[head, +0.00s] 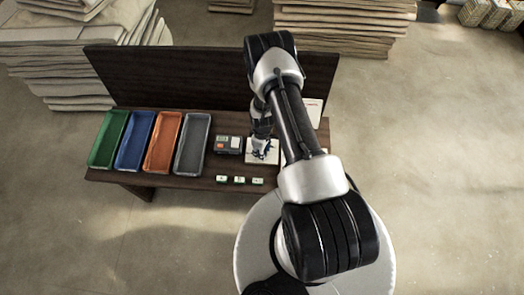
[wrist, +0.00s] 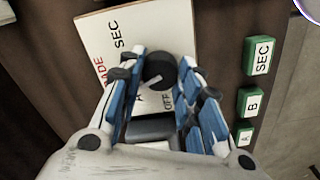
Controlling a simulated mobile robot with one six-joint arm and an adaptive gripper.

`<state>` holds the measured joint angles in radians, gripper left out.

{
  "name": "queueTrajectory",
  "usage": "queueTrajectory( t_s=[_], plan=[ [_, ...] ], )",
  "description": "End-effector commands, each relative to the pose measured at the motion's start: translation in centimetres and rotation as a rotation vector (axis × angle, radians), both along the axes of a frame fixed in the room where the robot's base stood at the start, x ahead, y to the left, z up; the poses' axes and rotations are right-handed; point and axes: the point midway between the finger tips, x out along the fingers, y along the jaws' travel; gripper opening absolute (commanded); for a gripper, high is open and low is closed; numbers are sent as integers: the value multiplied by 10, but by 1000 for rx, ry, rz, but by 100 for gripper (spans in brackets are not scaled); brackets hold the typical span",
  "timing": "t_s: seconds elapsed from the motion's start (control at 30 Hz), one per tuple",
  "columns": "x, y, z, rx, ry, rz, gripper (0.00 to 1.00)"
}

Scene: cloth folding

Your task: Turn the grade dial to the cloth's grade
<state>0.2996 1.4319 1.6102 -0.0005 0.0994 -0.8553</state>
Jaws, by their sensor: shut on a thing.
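The grade dial is a black round knob (wrist: 160,68) on a white plate (wrist: 97,35) in the wrist view. The plate reads "SEC", "A" and "OFF", with part of a red word at its left edge. My gripper (wrist: 163,82) has its blue fingers on both sides of the knob and is shut on it. A pale mark on the knob points down-left in the picture, towards the "A"; fingers hide part of the scale. In the head view my gripper (head: 262,150) is over the plate (head: 274,158). I cannot make out a cloth.
Green blocks marked SEC (wrist: 258,56), B (wrist: 251,103) and A (wrist: 244,137) stand near the table's front edge. A dark device (head: 229,145) sits left of the plate. Green (head: 108,139), blue (head: 135,139), orange (head: 163,142) and grey (head: 191,143) trays fill the table's left.

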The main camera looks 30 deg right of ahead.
Motion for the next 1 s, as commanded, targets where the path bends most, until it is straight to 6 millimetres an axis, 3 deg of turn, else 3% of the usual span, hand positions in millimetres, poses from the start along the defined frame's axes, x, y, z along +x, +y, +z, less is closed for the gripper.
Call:
queueTrajectory(
  t_s=[1.0],
  plan=[
    [-1, 0, 0, 0, 1, -934, 8]
  ],
)
